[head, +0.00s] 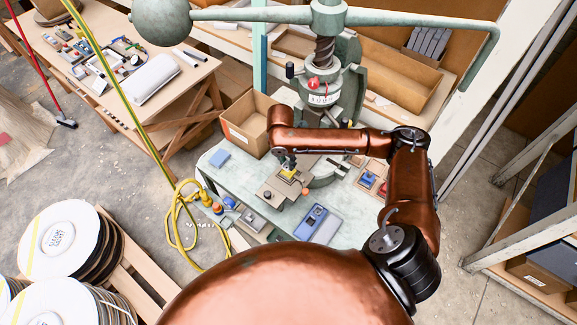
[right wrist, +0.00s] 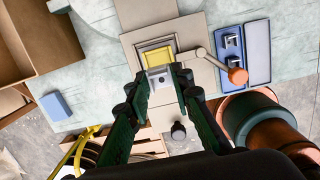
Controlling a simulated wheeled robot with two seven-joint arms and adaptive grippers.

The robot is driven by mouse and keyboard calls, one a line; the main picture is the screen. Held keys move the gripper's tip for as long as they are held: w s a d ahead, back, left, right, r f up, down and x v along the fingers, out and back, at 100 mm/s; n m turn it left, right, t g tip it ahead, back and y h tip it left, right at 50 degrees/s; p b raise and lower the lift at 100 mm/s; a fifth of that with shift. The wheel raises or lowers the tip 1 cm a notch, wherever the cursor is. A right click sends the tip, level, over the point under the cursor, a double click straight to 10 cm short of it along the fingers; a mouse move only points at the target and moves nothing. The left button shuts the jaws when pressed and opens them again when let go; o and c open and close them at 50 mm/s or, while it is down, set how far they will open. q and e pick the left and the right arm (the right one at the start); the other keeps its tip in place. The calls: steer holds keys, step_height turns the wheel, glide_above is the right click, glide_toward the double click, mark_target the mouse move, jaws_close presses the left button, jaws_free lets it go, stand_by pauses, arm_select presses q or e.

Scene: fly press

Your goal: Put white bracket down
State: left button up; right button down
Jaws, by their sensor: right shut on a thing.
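My right gripper (head: 286,162) reaches in over the bench in front of the press. In the right wrist view, its dark green fingers (right wrist: 158,82) are shut on a small pale bracket (right wrist: 157,76) with a dark hole in it. The bracket is held at the near edge of a yellow square seat (right wrist: 158,55) on a grey-beige fixture plate (right wrist: 123,42). Whether it touches the seat I cannot tell. A lever with an orange knob (right wrist: 238,76) lies beside the seat. In the head view the bracket is hidden or too small to make out. My left gripper is not seen.
The green fly press (head: 345,90) stands just behind the fixture. A blue tray (head: 317,223) holding grey metal pieces lies nearby; a cardboard box (head: 238,122) stands behind at left. A blue block (head: 219,158) lies on the pale bench top (head: 232,178), which has clear patches around it.

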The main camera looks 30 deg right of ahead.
mark_target(286, 166)
steer(key=shift+d+f, duration=0.2)
steer(key=shift+f, duration=0.05)
step_height(286, 166, down, 4)
steer(key=shift+w+d+r+p, duration=0.15)
steer(key=shift+r+p, duration=0.05)
steer(key=shift+p, duration=0.15)
steer(key=c, duration=1.7)
jaws_free()
steer(key=r, duration=0.4)
steer(key=a+r, duration=0.1)
steer(key=r, duration=0.7)
steer(key=shift+s+a+b, duration=0.2)
steer(key=shift+s+b, duration=0.05)
steer(key=shift+b, duration=0.1)
steer(key=shift+s, duration=0.1)
